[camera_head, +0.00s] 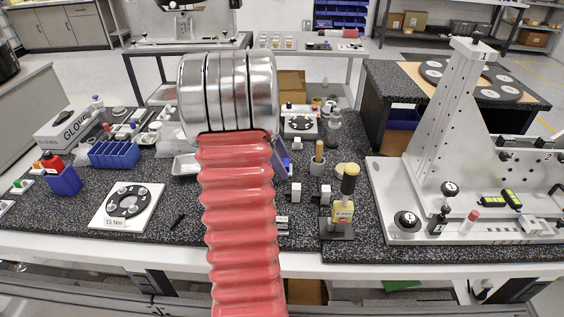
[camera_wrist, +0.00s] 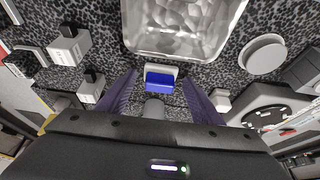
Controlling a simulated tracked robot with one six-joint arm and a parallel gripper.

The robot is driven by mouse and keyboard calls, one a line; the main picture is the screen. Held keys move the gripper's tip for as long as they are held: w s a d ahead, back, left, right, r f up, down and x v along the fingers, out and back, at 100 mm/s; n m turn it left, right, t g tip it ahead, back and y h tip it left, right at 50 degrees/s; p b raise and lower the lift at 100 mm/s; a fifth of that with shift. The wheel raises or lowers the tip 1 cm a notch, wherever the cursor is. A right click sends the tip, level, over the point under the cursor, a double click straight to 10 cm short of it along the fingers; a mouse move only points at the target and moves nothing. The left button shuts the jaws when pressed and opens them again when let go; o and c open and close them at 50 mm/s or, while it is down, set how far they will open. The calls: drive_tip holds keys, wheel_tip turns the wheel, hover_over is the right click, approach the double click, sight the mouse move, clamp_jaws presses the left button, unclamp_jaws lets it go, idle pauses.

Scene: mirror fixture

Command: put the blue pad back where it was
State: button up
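The blue pad (camera_wrist: 159,81) shows in the wrist view on a small pale block, just beyond and between my fingertips. My gripper (camera_wrist: 160,77) has two purple fingers spread apart, with a visible gap on each side of the pad. They look open and empty. I cannot tell how far above the bench the fingertips are. In the head view my red-sleeved arm hides most of this area. A bit of a purple finger and a small blue patch (camera_head: 286,162) show at its right edge; the patch may be the pad.
A shiny metal tray (camera_wrist: 182,28) lies just past the pad, with a round white disc (camera_wrist: 263,54) to its right. Small white blocks with dark tops (camera_wrist: 68,46) stand at left. A white fixture (camera_head: 420,170) fills the bench's right side. A blue bin (camera_head: 114,154) stands left.

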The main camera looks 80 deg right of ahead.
drive_tip(key=v, duration=1.2)
drive_tip(key=shift+r, duration=0.1)
idle(0.4)
idle(0.4)
drive_tip(key=w+a+r+n+t+h, duration=0.1)
drive_tip(key=w+a+r+n+t, duration=0.1)
drive_tip(key=w+a+n, duration=0.55)
drive_tip(key=w+a+r+n+t, duration=0.1)
drive_tip(key=w+a+n, duration=0.25)
drive_tip(key=a, duration=0.65)
drive_tip(key=w+a+r+n+t+h, duration=0.1)
drive_tip(key=w+a+r+n+t, duration=0.1)
drive_tip(key=w+a+n, duration=0.55)
drive_tip(key=s+a+f+n+t+y, duration=0.1)
drive_tip(key=a+n, duration=0.6)
drive_tip(key=a, duration=0.7)
drive_tip(key=s+a+f+n+t+y, duration=0.2)
drive_tip(key=a+n, duration=0.6)
drive_tip(key=a, duration=0.7)
drive_tip(key=s+f+t, duration=0.1)
drive_tip(key=s+t, duration=0.1)
drive_tip(key=s, duration=0.1)
drive_tip(key=shift+f, duration=0.4)
